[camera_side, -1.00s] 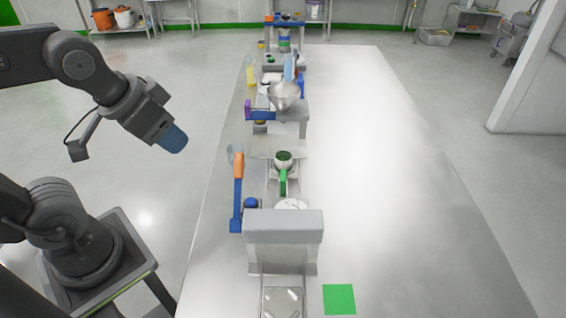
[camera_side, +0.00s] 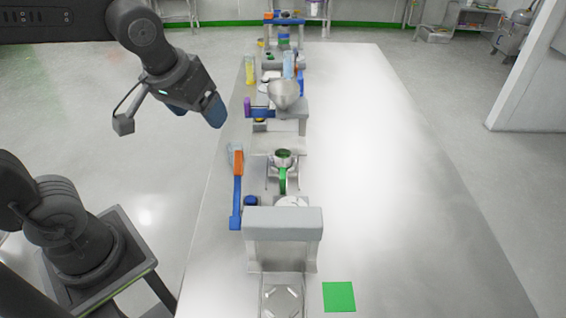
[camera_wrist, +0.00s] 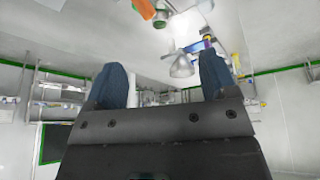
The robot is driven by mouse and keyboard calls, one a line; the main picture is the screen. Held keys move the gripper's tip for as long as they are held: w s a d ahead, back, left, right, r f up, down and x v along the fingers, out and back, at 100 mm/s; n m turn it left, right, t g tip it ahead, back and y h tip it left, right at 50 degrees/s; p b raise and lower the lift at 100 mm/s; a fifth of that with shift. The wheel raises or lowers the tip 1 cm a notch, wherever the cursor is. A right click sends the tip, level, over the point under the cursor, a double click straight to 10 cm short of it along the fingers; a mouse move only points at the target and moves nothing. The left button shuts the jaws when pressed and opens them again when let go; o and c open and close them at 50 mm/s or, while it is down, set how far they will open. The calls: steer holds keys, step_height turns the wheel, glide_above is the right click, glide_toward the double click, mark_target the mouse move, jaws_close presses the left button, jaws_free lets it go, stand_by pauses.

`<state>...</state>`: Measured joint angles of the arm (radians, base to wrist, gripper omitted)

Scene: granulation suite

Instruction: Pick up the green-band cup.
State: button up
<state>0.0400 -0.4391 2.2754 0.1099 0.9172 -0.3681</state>
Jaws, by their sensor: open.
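A small metal cup with green at its top (camera_side: 283,160) stands on the machine line on the table in the side view, with a green handle-like bar (camera_side: 283,180) in front of it. It looks like the green-band cup, but its band is too small to tell. My gripper (camera_side: 197,110) is in the air left of the table, up and left of this cup and well apart from it. Its blue fingers are spread and empty. The wrist view shows both fingers of my gripper (camera_wrist: 162,72) apart with nothing between them.
A metal funnel (camera_side: 284,92) stands behind the cup. An orange-and-blue upright lever (camera_side: 237,185) stands left of the cup, between it and my arm's side. A grey block-shaped machine (camera_side: 283,224) stands in front. A green square (camera_side: 339,297) lies front right. The table's right side is clear.

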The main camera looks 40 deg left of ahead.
steer(key=w+f+n+g+y, duration=0.1)
steer(key=w+f+n, duration=0.15)
steer(key=w, duration=0.35)
steer(key=w+f+n+g+y, duration=0.1)
steer(key=w+f+n, duration=0.15)
steer(key=w, duration=0.35)
steer(key=n+y, duration=0.1)
steer(key=n, duration=0.4)
glide_toward(283, 155)
steer(key=shift+g, duration=0.4)
steer(key=x, duration=0.7)
steer(key=shift+s+d+f, duration=0.2)
steer(key=shift+d+f, duration=0.05)
steer(key=shift+f, duration=0.15)
steer(key=c, duration=1)
steer(key=shift+r, duration=0.1)
steer(key=shift+c, duration=0.2)
